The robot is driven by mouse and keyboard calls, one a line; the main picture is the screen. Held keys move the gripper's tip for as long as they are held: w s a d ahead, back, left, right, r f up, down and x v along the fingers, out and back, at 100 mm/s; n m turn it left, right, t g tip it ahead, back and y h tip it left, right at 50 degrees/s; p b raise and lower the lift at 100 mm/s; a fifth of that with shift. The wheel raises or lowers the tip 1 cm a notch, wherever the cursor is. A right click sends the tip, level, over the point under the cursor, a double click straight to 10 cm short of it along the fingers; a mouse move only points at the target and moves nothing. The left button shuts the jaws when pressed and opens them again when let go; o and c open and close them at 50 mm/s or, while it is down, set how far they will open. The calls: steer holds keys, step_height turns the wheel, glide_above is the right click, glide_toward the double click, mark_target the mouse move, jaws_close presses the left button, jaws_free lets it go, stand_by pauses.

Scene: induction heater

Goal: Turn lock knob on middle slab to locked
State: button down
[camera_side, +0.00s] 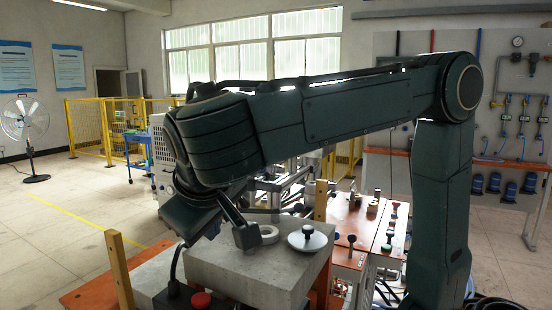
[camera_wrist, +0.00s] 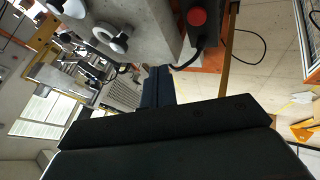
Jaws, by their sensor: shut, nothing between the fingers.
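The grey slab (camera_side: 262,275) stands under my gripper in the side view and fills the upper middle of the wrist view (camera_wrist: 152,25). On its top are a white ring (camera_side: 269,233) and a round metal plate with a black knob (camera_side: 307,231). The ring also shows in the wrist view (camera_wrist: 112,41). I cannot tell which part is the lock knob or its setting. My gripper (camera_side: 246,237) is shut and empty, just left of the ring; contact is unclear. Its shut fingers (camera_wrist: 157,85) point toward the slab in the wrist view.
A black box with a red button (camera_side: 201,299) sits at the slab's front left, with a cable beside it. Upright wooden posts (camera_side: 119,270) stand left of and behind the slab. An orange-topped bench (camera_side: 355,222) with several small knobs lies behind to the right.

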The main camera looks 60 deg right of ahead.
steer(key=shift+s+a+r, duration=0.15)
steer(key=shift+r, duration=0.1)
steer(key=c, duration=1.9)
jaws_free()
steer(key=shift+c, duration=0.2)
steer(key=o, duration=0.7)
steer(key=shift+o, duration=0.9)
steer(key=shift+w+f+y, duration=0.1)
steer(key=shift+w+y, duration=0.2)
steer(key=shift+w, duration=0.05)
steer(key=d+r+n+g+y, duration=0.4)
steer(key=d+r+n, duration=0.4)
steer(key=d+n, duration=0.4)
steer(key=shift+w+r+n+g+y, duration=0.3)
steer(key=shift+n+y, duration=0.3)
steer(key=shift+n, duration=0.5)
steer(key=shift+d+f, duration=0.1)
steer(key=shift+f, duration=0.05)
